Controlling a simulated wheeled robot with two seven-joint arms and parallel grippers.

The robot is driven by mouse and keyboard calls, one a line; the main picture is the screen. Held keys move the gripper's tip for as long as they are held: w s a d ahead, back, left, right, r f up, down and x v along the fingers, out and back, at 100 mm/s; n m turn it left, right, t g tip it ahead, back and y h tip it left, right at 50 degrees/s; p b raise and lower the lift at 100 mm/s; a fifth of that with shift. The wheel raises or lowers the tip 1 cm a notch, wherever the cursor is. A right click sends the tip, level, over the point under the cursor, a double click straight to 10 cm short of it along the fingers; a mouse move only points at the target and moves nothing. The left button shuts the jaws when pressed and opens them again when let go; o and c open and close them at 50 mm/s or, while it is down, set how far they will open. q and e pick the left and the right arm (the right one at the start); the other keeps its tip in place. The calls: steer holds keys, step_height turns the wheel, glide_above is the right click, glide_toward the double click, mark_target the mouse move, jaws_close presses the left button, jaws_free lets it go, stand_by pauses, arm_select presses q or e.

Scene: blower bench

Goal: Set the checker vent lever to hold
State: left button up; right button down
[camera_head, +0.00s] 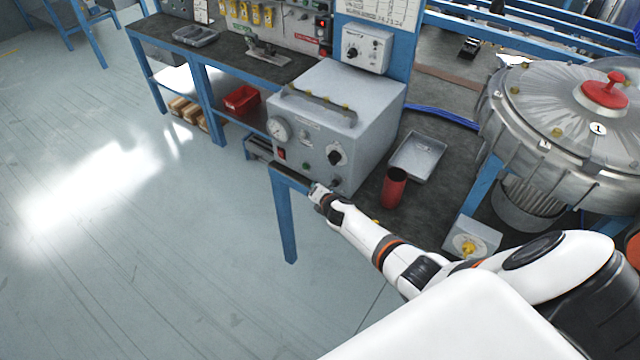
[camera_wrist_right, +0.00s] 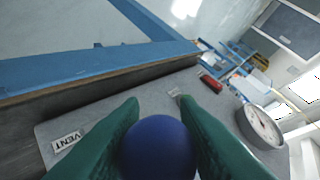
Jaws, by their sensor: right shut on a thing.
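The checker is a grey box (camera_head: 325,88) at the bench's front corner, with a gauge (camera_head: 279,129) and a black dial knob (camera_head: 337,155) on its front. My right gripper (camera_head: 322,193) is at the lower part of that front. In the right wrist view its green fingers (camera_wrist_right: 158,135) are shut on the blue ball knob (camera_wrist_right: 158,148) of the vent lever. A VENT label (camera_wrist_right: 66,141) lies left of the knob; a second label (camera_wrist_right: 174,92), too small to read, lies beyond it. The lever's shaft is hidden. My left gripper is not in view.
A red cylinder (camera_head: 394,188) and a metal tray (camera_head: 417,156) stand right of the checker. A large round metal vessel (camera_head: 545,110) with a red knob is at the right. The blue bench edge (camera_wrist_right: 90,64) runs close to the gripper. The floor at left is clear.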

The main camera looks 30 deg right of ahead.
steer(key=shift+w+d+r+p, duration=0.15)
steer(key=shift+r+p, duration=0.15)
steer(key=shift+r, duration=0.05)
steer(key=c, duration=1.1)
jaws_free()
steer(key=shift+f, duration=0.1)
